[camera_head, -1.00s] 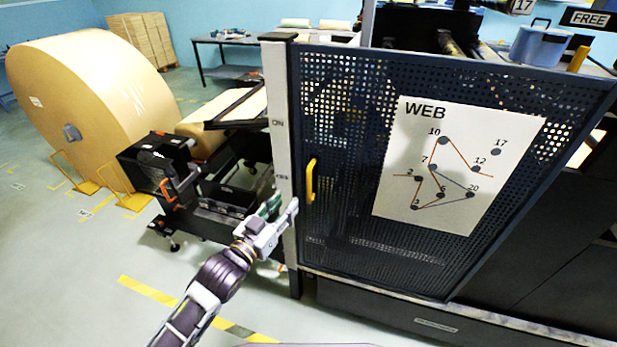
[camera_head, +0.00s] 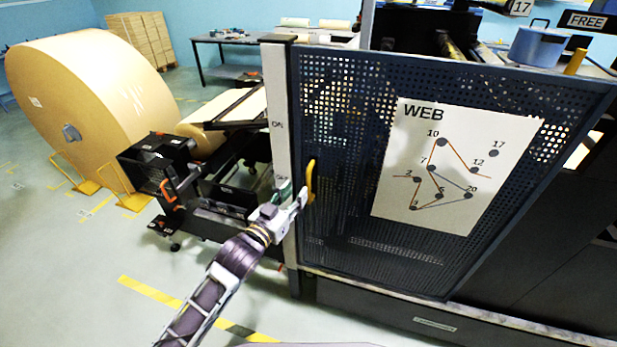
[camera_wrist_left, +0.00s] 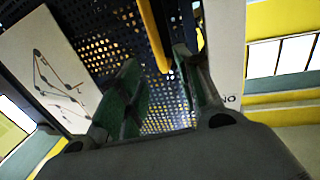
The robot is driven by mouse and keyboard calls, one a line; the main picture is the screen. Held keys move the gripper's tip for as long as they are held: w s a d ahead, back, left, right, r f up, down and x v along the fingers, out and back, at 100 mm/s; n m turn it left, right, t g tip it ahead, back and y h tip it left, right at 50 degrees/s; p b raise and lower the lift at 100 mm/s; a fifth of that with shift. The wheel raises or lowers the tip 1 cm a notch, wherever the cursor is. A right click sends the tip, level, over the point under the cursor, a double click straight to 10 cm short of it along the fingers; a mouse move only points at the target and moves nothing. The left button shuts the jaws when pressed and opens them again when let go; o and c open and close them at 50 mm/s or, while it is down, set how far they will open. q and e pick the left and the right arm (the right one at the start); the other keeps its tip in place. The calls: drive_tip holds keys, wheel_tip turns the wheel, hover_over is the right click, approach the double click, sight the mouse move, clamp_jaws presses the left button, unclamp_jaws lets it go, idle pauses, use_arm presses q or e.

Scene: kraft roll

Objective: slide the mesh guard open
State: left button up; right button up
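The dark mesh guard (camera_head: 350,130) stands shut against the pale post (camera_head: 280,120) in the head view, and a white WEB diagram sheet is fixed on it. Its yellow handle (camera_head: 310,182) is upright near the guard's left edge. My left gripper (camera_head: 299,193) is at the handle's lower part, its tip overlapping the handle in the picture. In the left wrist view the left gripper (camera_wrist_left: 158,68) is open, with the yellow handle (camera_wrist_left: 154,35) reaching down between its fingertips. I cannot tell whether a finger touches it. My right gripper is not in view.
A large kraft roll (camera_head: 85,115) stands at the left behind a black unwind unit (camera_head: 160,165). The pale post is close beside my left gripper. The dark machine body (camera_head: 540,220) lies to the right. Floor at the lower left is open.

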use_arm(q)
drive_tip(key=shift+p+x, duration=0.55)
drive_tip(key=shift+x, duration=3.8)
clamp_jaws()
